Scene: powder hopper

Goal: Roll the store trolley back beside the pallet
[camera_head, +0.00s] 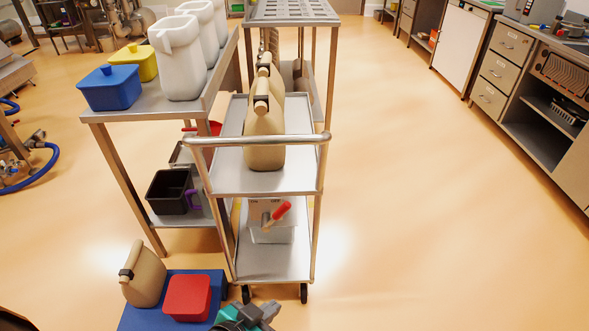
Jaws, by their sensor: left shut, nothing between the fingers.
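The steel store trolley (228,175) stands in the middle of the head view, its push handle facing me. Beige jugs (264,140) stand in a row on its top shelf. A pale box with a red lever (272,222) is on its lower shelf. The blue pallet (150,318) lies on the floor at the bottom, left of the trolley's near wheels. It carries a beige jug (147,275) and a red tub (187,297). My left gripper (247,316) shows at the bottom edge, below the trolley's near end, shut and empty. It is apart from the handle. My right gripper is out of view.
A steel table (130,112) with blue and yellow tubs and white jugs stands close along the trolley's left. A perforated-top table (292,12) is behind it. The floor (400,190) on the right is clear up to the cabinets (492,97).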

